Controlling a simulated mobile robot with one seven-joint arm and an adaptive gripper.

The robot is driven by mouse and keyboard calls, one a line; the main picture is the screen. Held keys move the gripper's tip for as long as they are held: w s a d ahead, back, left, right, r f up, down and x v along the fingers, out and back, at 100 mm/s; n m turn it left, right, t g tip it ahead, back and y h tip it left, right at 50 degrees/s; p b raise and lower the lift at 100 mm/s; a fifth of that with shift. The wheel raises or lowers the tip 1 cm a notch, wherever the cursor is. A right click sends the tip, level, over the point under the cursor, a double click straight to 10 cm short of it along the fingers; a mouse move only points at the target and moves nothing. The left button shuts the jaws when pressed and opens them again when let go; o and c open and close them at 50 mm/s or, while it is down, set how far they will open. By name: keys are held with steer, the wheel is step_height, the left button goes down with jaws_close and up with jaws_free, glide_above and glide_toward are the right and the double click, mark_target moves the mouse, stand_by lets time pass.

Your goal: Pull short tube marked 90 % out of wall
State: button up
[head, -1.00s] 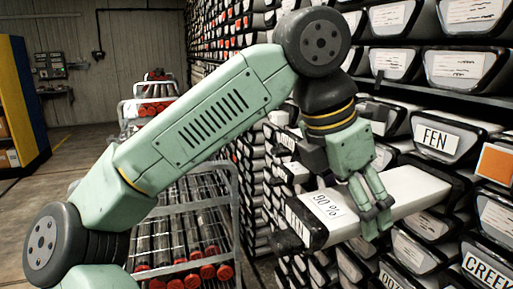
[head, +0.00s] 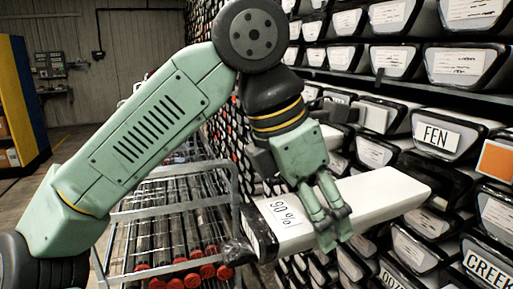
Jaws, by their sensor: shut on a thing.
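The short tube marked 90 % (head: 375,196) is a white box-like liner with a dark end cap at its left end. It lies roughly level in front of the wall of tubes (head: 440,60), and its right end is near a dark slot in that wall. My gripper (head: 332,232) is shut on the tube around its middle, with fingers coming down over the near side.
A metal rack cart (head: 170,215) holding several dark tubes with red caps stands to the left, close behind the tube's capped end. Tubes labelled FEN (head: 436,137) and CREEK (head: 488,268) sit in the wall at right. Open floor (head: 60,170) lies far left.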

mark_target(291, 210)
steer(key=shift+s+a, duration=0.3)
steer(key=shift+a, duration=0.45)
steer(key=shift+s+a, duration=0.25)
steer(key=shift+a, duration=0.45)
